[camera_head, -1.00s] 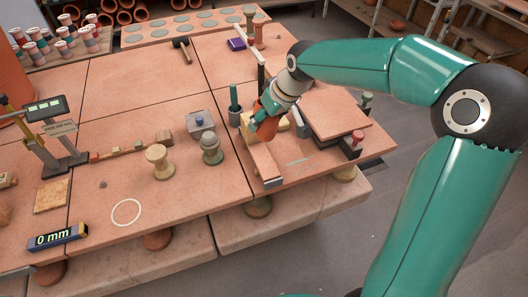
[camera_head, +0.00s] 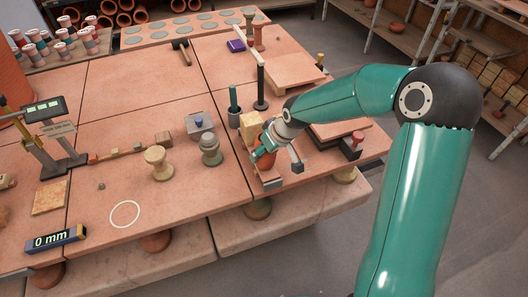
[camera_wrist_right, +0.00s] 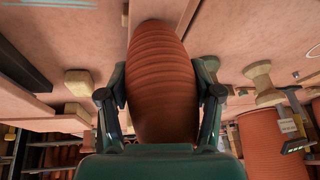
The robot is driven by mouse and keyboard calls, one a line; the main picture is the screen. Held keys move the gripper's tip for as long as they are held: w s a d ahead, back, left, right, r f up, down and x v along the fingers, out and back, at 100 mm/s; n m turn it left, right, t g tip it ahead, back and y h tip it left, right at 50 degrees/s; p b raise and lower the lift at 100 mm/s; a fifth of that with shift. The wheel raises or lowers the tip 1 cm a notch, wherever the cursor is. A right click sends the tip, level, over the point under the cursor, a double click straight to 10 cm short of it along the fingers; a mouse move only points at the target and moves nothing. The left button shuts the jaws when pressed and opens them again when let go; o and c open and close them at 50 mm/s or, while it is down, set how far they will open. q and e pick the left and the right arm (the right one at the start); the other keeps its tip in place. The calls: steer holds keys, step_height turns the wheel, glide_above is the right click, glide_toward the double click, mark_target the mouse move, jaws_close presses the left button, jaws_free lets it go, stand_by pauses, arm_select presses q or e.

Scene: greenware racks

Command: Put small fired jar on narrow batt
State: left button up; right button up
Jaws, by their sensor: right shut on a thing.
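The small fired jar (camera_head: 266,158) is orange-brown and ribbed. My right gripper (camera_head: 260,151) is shut on it, and the wrist view shows one finger on each side of the jar (camera_wrist_right: 162,82). The jar is at the narrow batt (camera_head: 270,183), a slim pinkish board near the table's front edge. The arm and jar hide most of this batt. I cannot tell whether the jar's base touches it. My left gripper is not in view.
A pale wooden block (camera_head: 250,125) stands just behind the gripper. A grey-green turned piece (camera_head: 210,149) and a cream spool (camera_head: 158,162) stand to the left. A red-topped post (camera_head: 354,142) is to the right.

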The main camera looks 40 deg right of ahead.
steer(key=o, duration=0.9)
steer(key=shift+f, duration=0.1)
steer(key=o, duration=0.4)
steer(key=shift+r, duration=0.3)
steer(key=v, duration=1.1)
steer(key=shift+s+r, duration=0.25)
steer(key=shift+r, duration=0.05)
steer(key=shift+r+p, duration=0.1)
steer(key=shift+p, duration=0.2)
